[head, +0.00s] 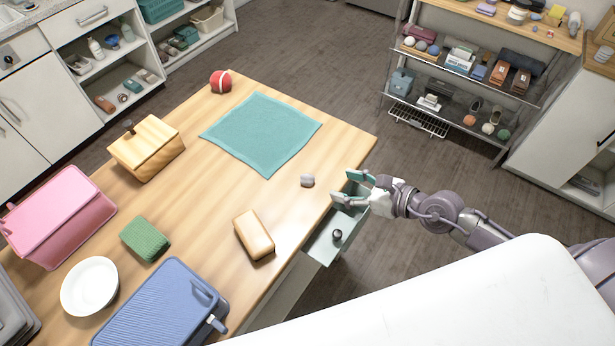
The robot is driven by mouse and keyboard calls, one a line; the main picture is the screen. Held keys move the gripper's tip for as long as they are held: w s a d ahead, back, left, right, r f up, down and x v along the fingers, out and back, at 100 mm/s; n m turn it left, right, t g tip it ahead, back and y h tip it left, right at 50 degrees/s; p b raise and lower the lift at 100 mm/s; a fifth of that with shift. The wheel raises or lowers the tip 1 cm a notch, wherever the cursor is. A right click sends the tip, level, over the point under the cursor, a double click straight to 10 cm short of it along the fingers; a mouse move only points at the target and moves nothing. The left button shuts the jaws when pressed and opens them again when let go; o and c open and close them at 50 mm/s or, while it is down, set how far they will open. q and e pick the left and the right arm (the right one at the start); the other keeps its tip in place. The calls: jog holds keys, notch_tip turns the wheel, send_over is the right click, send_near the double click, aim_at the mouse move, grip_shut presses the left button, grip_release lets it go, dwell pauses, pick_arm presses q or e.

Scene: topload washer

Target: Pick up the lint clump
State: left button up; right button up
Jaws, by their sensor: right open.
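A small grey lump, which looks like the lint clump (307,181), lies on the wooden table (185,205) near its right edge. My right gripper (342,186) comes in from the right, just right of the lump and apart from it. Its two fingers are spread, point left toward the lump, and hold nothing. My left gripper is not in view.
A pale drawer (322,247) with a dark knob stands open below the table's right edge. A tan block (254,235), green sponge (145,239), teal cloth (262,132), wooden box (147,149), white bowl (89,287) and blue case (160,310) are on the table.

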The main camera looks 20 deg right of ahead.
aim_at(310, 178)
jog(key=x, duration=0.6)
jog(key=shift+r+p, duration=0.1)
jog(key=shift+p, duration=0.3)
jog(key=p+x, duration=0.1)
jog(key=x, duration=0.3)
jog(key=shift+w+a+f, duration=0.1)
jog(key=shift+a+f, duration=0.15)
jog(key=shift+a, duration=0.15)
jog(key=shift+w+a+f, duration=0.25)
jog(key=shift+w, duration=0.1)
jog(key=shift+s, duration=0.1)
jog(key=shift+c, duration=1.1)
jog(key=c, duration=0.6)
